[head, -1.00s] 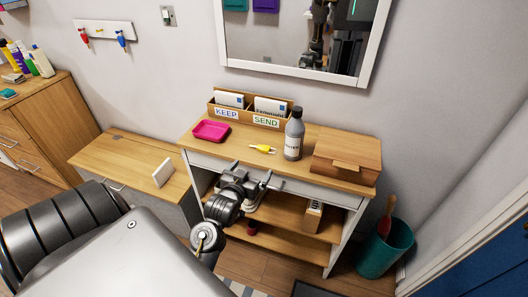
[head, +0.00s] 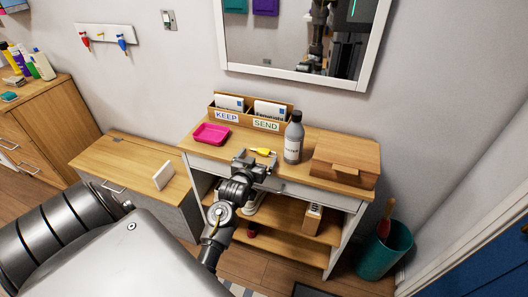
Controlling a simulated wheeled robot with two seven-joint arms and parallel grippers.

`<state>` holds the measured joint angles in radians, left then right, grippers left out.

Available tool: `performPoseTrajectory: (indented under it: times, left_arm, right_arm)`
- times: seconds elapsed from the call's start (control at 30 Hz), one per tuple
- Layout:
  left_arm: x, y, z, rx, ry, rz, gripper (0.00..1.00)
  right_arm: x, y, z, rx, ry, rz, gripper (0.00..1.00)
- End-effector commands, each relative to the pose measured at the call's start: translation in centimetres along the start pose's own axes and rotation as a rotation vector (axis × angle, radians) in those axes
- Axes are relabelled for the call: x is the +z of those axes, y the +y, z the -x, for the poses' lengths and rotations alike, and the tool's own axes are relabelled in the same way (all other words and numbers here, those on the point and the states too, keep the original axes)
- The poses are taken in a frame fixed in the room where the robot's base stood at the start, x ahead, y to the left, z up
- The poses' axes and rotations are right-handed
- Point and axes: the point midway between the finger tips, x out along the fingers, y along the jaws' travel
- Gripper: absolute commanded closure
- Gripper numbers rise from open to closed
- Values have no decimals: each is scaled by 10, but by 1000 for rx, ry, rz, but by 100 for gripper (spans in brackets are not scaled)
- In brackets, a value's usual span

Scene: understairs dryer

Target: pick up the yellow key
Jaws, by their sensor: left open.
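The yellow key (head: 263,152) lies on the wooden top of the console table (head: 296,171), between the pink tray and the grey bottle. Its yellow head shows; the rest is partly hidden by my gripper. My left gripper (head: 257,160) is open at the table's front edge, just in front of the key, with its fingers pointing toward it. I cannot tell whether a finger touches the key. My right gripper is not in view.
The pink tray (head: 211,134) is left of the key. The grey bottle (head: 293,138) stands close on its right, beside a wooden box (head: 345,160). The KEEP and SEND letter holder (head: 247,115) stands behind. Red and blue keys hang on a wall rack (head: 105,34).

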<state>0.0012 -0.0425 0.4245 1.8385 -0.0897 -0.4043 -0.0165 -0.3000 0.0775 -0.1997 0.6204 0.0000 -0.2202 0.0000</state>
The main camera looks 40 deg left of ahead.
Motion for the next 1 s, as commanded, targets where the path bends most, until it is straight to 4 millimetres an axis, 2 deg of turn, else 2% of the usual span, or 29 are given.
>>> performPoseTrajectory:
  times: [0.1, 0.2, 0.47, 0.57, 0.7, 1.0]
  left_arm:
    - [-3, 0, -19, -1, 1, 0, 0]
    - [-2, 0, -29, -1, 1, -1, 0]
    - [-1, 0, -33, -1, 1, -1, 0]
    - [-1, 0, -33, -1, 1, -1, 9]
    - [-1, 0, -33, -1, 0, -1, 28]
    - [-3, 0, -32, 0, 1, -1, 29]
  right_arm:
    - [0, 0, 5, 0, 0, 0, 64]
    - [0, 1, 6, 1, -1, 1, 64]
    - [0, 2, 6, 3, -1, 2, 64]
    - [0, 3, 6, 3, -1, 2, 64]
    - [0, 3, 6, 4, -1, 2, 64]
    - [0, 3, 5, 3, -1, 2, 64]
